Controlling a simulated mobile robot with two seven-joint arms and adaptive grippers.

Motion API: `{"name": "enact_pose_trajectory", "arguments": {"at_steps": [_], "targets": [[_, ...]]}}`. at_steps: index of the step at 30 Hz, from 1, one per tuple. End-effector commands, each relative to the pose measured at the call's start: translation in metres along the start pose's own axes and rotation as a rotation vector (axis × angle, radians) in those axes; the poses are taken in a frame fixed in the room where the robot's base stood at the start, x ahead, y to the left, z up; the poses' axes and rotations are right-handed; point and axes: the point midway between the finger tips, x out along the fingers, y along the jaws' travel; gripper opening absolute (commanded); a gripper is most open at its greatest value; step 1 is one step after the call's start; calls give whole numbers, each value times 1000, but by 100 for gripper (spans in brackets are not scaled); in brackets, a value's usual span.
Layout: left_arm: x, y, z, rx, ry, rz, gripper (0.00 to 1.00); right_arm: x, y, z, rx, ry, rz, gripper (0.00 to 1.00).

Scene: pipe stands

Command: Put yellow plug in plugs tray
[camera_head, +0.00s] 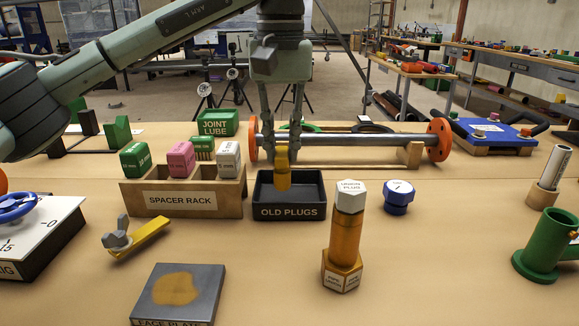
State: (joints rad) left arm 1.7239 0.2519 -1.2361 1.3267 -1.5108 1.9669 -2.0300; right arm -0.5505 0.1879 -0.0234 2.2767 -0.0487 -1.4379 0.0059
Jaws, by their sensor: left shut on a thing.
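The yellow plug (283,172) is held upright between the fingers of my left gripper (282,149), which is shut on it. The plug is over the black plugs tray (290,213), labelled OLD PLUGS, and its lower end overlaps the tray's opening in the picture. I cannot tell whether it touches the tray floor. The rest of the tray looks empty. My right gripper is not in view.
The spacer rack (181,200) stands close on the tray's left. A flanged pipe (345,139) lies behind.

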Motion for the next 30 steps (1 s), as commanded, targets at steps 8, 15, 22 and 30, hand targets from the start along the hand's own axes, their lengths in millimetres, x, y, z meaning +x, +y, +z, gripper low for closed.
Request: {"name": "enact_pose_trajectory", "arguments": {"at_steps": [8, 15, 22, 30], "targets": [[16, 12, -15, 0, -1, 0, 0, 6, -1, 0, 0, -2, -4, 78], [49, 12, -14, 1, -3, -1, 0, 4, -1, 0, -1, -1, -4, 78], [52, 12, -14, 1, 0, 0, 0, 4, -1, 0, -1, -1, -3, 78], [55, 12, -14, 0, 0, 0, 29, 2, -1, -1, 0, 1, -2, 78]]}}
